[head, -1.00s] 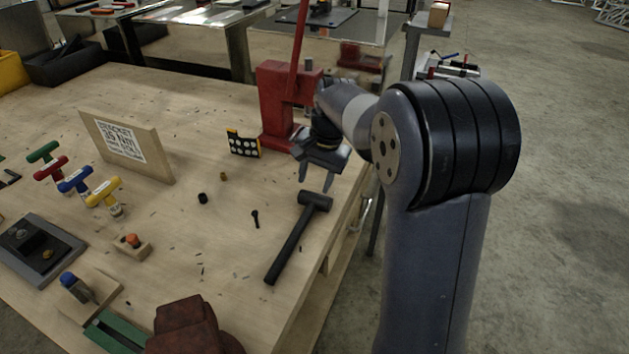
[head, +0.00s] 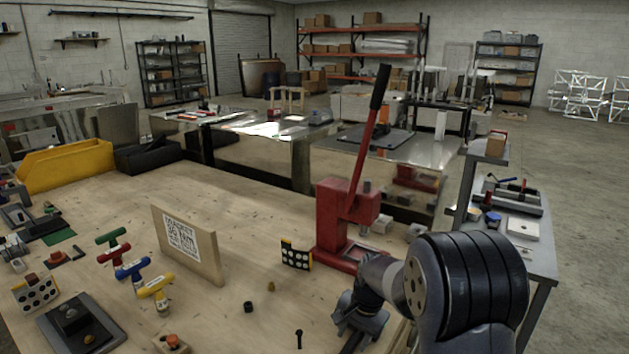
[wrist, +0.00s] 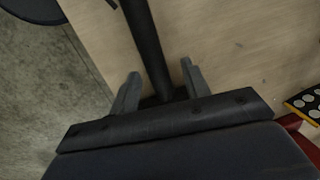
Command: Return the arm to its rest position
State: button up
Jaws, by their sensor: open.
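My gripper (head: 356,328) is low at the bottom of the head view, over the right part of the wooden bench, near the red press. The wrist view shows its two fingers (wrist: 160,70) spread apart. A black hammer (wrist: 146,35) lies on the bench under the gripper, its shaft passing through the gap between the fingers in that view. Nothing shows as gripped. In the head view only a small dark part of the hammer (head: 352,343) shows below the gripper. My arm comes in from the lower right.
The red press (head: 340,225) with its tall lever stands just behind my gripper. A yellow-and-black block (head: 296,254) and a wooden sign board (head: 188,245) stand to the left. A grey side table (head: 525,232) stands at the right. Bare floor lies beyond it.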

jog(key=shift+s+r, duration=0.1)
jog(key=shift+r, duration=1.1)
jog(key=shift+f, duration=0.1)
